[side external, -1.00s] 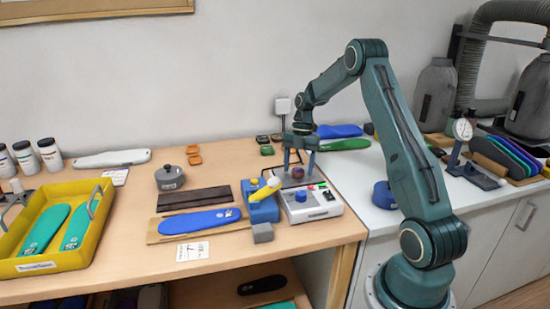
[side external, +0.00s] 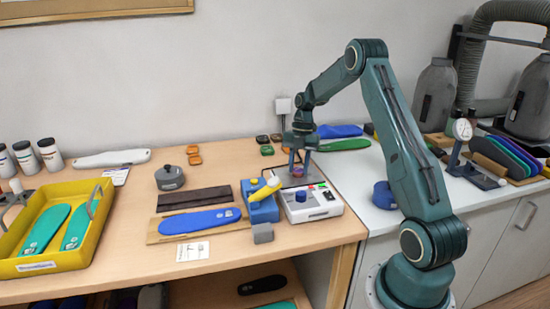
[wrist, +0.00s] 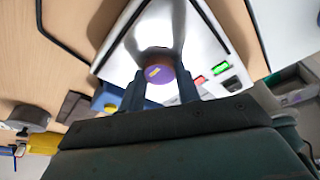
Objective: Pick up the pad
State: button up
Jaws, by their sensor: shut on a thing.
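My gripper (wrist: 159,84) is shut on the pad, with a dark finger on each side. In the side external view my gripper (side external: 298,168) points down at the plate of the device (side external: 313,204). There the pad (side external: 299,172) is partly hidden by the fingers. I cannot tell whether it is clear of the plate.
A blue block with a yellow lever (side external: 262,203) stands close left of the device. A blue insole (side external: 200,220) lies on a board further left. A yellow tray (side external: 75,262) holds green insoles. Small orange and green pieces (side external: 267,150) lie behind.

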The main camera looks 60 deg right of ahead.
jog(key=shift+r, duration=0.15)
jog(key=shift+r, duration=4.9)
send_over(225, 215)
jog(key=shift+d+r, duration=0.4)
jog(key=shift+r, duration=0.05)
jog(key=shift+f, duration=0.15)
jog(key=shift+f, duration=6.45)
jog(key=shift+f, duration=0.25)
